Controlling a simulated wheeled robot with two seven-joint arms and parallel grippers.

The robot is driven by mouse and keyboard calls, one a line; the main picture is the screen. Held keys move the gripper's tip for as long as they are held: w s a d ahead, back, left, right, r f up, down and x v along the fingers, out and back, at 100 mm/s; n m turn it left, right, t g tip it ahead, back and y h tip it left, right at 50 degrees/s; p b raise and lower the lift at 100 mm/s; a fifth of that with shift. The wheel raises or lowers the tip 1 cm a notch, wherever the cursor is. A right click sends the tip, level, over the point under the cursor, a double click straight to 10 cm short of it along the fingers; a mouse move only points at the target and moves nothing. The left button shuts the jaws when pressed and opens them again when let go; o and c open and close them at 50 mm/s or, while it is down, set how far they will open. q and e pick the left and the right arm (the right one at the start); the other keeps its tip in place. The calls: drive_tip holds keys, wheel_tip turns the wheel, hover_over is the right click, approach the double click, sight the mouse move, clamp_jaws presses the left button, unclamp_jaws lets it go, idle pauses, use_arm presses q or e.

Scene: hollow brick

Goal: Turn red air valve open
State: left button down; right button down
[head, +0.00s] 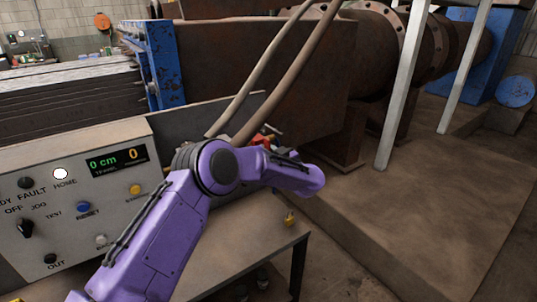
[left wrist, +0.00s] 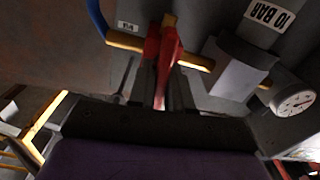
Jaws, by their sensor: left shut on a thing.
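The red air valve handle (left wrist: 163,62) sits on a yellow pipe (left wrist: 195,60) in the left wrist view. It points down the picture, across the pipe. My left gripper (left wrist: 167,88) has its dark fingers on both sides of the handle and is shut on it. In the head view a bit of the red handle (head: 261,139) shows just behind my purple left arm, which hides most of the valve and the gripper there. My right gripper is in neither view.
A round pressure gauge (left wrist: 294,101) and a "10 BAR" label (left wrist: 267,14) are right of the valve. A control panel (head: 75,195) with buttons and a display stands left. Two hoses (head: 283,75) hang above the arm. A rusty machine (head: 250,60) fills the back.

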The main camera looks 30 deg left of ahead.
use_arm(q)
drive_tip(key=n+b, duration=0.3)
drive_tip(key=n, duration=0.1)
drive_tip(key=shift+f+b, duration=0.25)
drive_tip(key=shift+b, duration=0.1)
drive_tip(key=n+b, duration=0.9)
drive_tip(key=shift+f, duration=0.1)
drive_tip(key=shift+r+n+b, duration=0.2)
drive_tip(key=shift+n+b, duration=1.5)
drive_tip(key=shift+n, duration=0.2)
drive_tip(key=c, duration=1.2)
unclamp_jaws()
drive_tip(key=shift+o, duration=0.2)
drive_tip(key=shift+d, duration=0.1)
drive_tip(key=b+v, duration=0.2)
drive_tip(key=v, duration=0.8)
drive_tip(key=shift+d, duration=0.15)
